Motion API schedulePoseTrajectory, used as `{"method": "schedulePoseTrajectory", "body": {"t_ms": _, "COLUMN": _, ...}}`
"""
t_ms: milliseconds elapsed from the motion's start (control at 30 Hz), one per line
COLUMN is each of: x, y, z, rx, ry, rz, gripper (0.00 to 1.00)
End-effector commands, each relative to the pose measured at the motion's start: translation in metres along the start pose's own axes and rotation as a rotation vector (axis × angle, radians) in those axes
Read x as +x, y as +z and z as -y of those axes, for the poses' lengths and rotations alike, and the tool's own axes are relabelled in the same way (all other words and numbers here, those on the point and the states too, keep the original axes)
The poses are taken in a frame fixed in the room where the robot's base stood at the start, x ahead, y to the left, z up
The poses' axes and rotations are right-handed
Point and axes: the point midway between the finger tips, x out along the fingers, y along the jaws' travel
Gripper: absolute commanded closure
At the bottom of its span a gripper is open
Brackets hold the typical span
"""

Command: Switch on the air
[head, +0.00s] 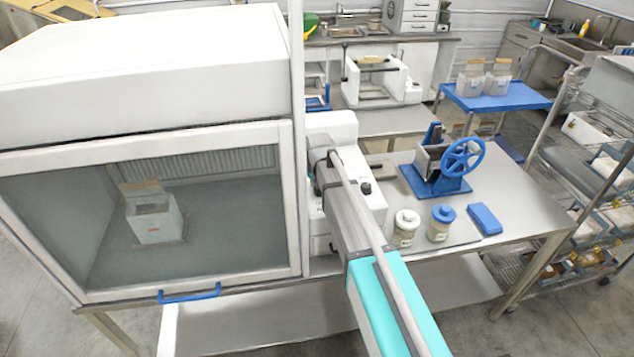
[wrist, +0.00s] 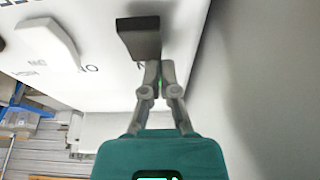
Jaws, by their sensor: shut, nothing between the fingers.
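A white panel (wrist: 85,30) fills the upper left of the wrist view. A dark block-shaped switch (wrist: 138,38) sticks out of it, beside dark lettering that seems to include ON, seen inverted. A white knob or lever (wrist: 47,42) sits further left on the panel. My gripper (wrist: 158,68) is shut and empty, its fingertips right at the lower edge of the dark switch; I cannot tell whether they touch. In the head view my arm reaches a white unit (head: 340,125) beside the glass-fronted cabinet (head: 150,60); the fingertips are hard to make out there.
A blue cabinet handle (head: 190,293) is at the front. On the steel table (head: 520,205) stand two jars (head: 405,228), a blue block (head: 485,219) and a press with a blue wheel (head: 462,159). A wire rack (head: 590,230) stands at the right. A grey wall fills the wrist view's right side.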

Motion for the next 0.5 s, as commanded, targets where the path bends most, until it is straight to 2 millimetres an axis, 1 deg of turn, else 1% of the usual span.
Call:
{"method": "schedulePoseTrajectory", "body": {"t_ms": 200, "x": -0.0017, "y": 0.0018, "z": -0.0048, "rx": 0.006, "ry": 0.002, "rz": -0.001, "gripper": 1.0}}
{"method": "schedulePoseTrajectory", "body": {"t_ms": 500, "x": -0.0081, "y": 0.0098, "z": -0.0062, "rx": 0.008, "ry": 0.003, "rz": -0.001, "gripper": 1.0}}
